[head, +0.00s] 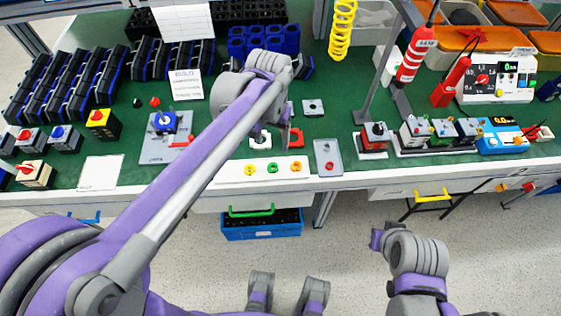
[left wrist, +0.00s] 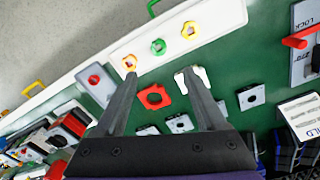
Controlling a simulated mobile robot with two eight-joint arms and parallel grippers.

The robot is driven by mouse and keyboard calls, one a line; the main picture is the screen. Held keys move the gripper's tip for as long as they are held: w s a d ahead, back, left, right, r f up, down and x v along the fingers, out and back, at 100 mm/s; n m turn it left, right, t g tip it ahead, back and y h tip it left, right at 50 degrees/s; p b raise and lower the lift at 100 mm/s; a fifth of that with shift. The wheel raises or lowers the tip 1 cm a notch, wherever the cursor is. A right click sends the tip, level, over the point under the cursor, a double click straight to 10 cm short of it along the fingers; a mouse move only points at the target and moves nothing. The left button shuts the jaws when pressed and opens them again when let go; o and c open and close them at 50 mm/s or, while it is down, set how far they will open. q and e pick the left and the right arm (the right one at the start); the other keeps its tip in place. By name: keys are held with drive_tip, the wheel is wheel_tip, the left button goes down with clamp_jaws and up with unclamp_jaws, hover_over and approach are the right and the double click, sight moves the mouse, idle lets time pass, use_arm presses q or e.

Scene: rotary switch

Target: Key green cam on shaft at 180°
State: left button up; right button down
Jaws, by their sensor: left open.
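The green cam (head: 272,168) lies on a white tray (head: 225,177) at the table's front edge, between a yellow ring (head: 250,170) and an orange one (head: 296,166). In the left wrist view the green cam (left wrist: 158,47) shows just beyond my fingertips, with its hole visible. My left gripper (head: 274,131) is open and empty; in the left wrist view its two fingers (left wrist: 160,74) point toward the tray. A grey plate (head: 148,151) with a blue round part (head: 165,122) and a red lever (head: 181,142) stands to the left. I cannot make out the shaft clearly.
A narrow grey plate (head: 327,169) lies right of the tray. Switch boxes and an instrument with a display (head: 497,80) stand further right. Black blocks (head: 60,90) fill the left.

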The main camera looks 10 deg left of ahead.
use_arm(q)
hover_over(272, 163)
drive_tip(key=f, duration=0.4)
drive_tip(key=shift+s+f+b, duration=0.3)
drive_tip(key=shift+f, duration=0.1)
drive_tip(key=shift+s+d+f, duration=0.1)
drive_tip(key=shift+f, duration=1.4)
drive_tip(key=shift+s+d+f, duration=0.1)
drive_tip(key=shift+f, duration=1.35)
clamp_jaws()
